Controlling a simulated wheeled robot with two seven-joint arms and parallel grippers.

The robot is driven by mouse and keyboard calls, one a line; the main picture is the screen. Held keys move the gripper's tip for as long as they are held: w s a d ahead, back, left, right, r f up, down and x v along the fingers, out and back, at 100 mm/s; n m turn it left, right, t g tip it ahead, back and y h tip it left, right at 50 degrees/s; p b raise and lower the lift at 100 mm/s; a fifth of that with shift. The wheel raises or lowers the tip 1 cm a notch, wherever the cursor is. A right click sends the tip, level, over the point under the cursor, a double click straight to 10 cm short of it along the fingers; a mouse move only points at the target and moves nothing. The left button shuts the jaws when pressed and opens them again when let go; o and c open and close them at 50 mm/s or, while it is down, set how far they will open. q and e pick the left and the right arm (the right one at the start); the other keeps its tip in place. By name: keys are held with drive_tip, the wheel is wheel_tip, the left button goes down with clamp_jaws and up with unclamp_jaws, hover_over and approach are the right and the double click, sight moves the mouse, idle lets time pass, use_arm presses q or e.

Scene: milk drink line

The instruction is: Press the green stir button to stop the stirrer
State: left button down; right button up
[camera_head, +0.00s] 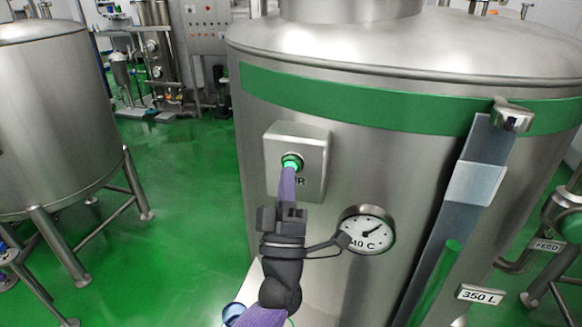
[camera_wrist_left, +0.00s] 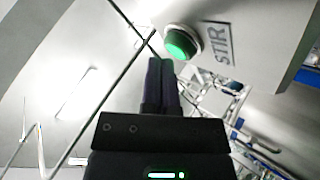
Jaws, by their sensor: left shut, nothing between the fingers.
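The green stir button (camera_head: 291,161) sits on a grey metal box (camera_head: 314,152) fixed to the front of the large steel tank. The button is lit green, and in the left wrist view it shows as a green dome (camera_wrist_left: 180,44) in a pale ring, beside a STIR label (camera_wrist_left: 220,43). My left gripper (camera_head: 289,172) is shut and empty, its fingertips just below the button in the head view. In the left wrist view the fingertips (camera_wrist_left: 160,62) are close to the button, with a small gap in the picture; contact cannot be told. The right gripper is not in view.
A round dial reading 40 C (camera_head: 367,231) is right of my left wrist. A sloping sight gauge (camera_head: 451,220) and a 350 L plate (camera_head: 480,294) are further right. Another steel tank (camera_head: 50,120) stands left, with green floor (camera_head: 185,190) between.

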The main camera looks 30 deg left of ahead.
use_arm(q)
drive_tip(key=shift+w, duration=0.15)
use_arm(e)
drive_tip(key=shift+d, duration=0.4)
use_arm(q)
drive_tip(key=shift+w+a, duration=0.1)
drive_tip(key=shift+w, duration=0.1)
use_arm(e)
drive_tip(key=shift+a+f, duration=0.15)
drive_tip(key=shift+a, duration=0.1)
use_arm(q)
drive_tip(key=shift+w, duration=0.1)
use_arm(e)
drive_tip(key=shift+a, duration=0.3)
use_arm(q)
drive_tip(key=shift+s+d+p, duration=0.25)
drive_tip(key=shift+s+p, duration=0.05)
drive_tip(key=shift+s, duration=0.7)
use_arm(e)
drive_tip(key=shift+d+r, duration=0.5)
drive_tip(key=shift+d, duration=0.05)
